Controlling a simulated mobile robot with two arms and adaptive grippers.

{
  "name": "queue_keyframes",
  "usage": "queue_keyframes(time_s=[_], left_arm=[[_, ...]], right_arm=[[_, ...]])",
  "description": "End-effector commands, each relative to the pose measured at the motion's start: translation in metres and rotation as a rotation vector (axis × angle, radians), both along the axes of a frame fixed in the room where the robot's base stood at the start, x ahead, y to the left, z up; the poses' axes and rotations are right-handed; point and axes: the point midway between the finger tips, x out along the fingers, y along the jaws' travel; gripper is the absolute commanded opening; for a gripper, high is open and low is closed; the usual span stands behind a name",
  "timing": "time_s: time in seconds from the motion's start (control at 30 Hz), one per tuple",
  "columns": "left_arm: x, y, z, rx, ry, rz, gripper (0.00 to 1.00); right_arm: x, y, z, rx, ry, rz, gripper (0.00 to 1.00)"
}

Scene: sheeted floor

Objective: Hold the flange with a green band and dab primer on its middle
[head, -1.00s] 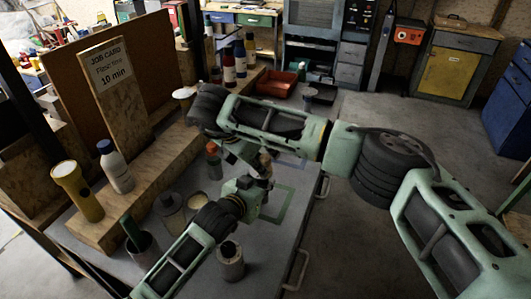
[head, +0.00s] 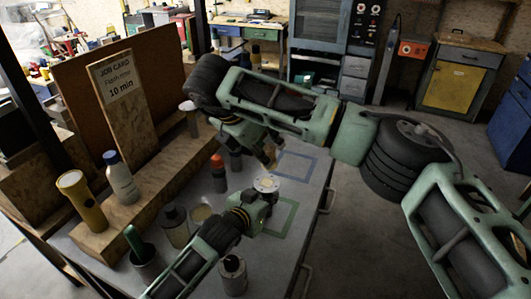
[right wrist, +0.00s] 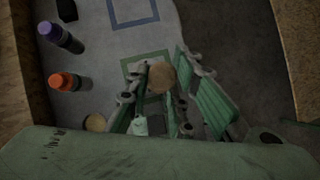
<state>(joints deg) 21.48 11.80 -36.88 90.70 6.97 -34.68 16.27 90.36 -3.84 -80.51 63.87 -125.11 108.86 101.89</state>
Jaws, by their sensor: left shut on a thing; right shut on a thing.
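My left gripper (head: 264,197) is shut on a pale round flange (head: 266,183). It holds the flange face up above the bench, near the green outline; small dark holes show in its face. I cannot make out the colour of its band. My right gripper (head: 267,153) is behind and above the flange in the head view, shut on a tan dauber (head: 270,158). The dauber appears apart from the flange. In the right wrist view a round tan top (right wrist: 160,77), probably the dauber's, shows between green finger links. The flange is not clear there.
A green outline (head: 290,222) and a blue outline (head: 313,170) mark the bench top. An orange-capped bottle (head: 217,172), a dark-capped bottle (head: 175,228), an open tin (head: 201,213) and a grey can (head: 233,277) stand left of and near my left arm. A wooden ledge (head: 160,190) borders the bench.

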Motion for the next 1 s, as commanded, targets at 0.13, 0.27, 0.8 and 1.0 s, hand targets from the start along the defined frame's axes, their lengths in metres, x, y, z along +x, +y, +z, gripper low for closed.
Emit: queue_keyframes(time_s=[0.13,0.27,0.8,1.0], left_arm=[[-0.0002,0.0000,-0.0006,0.000,0.001,0.000,0.00],[-0.0003,0.0000,-0.0006,0.000,0.001,0.000,0.00],[0.0000,-0.0001,0.0002,0.000,0.000,0.000,0.45],[-0.0019,0.0009,-0.0003,0.001,0.002,0.000,0.45]], right_arm=[[0.0000,0.0001,0.0001,0.000,0.000,0.000,0.00],[0.0000,0.0001,-0.0001,0.000,0.000,0.000,0.00],[0.0001,0.0001,-0.0002,0.000,0.000,0.000,0.00],[0.0001,0.0000,-0.0003,0.000,0.000,0.000,0.00]])
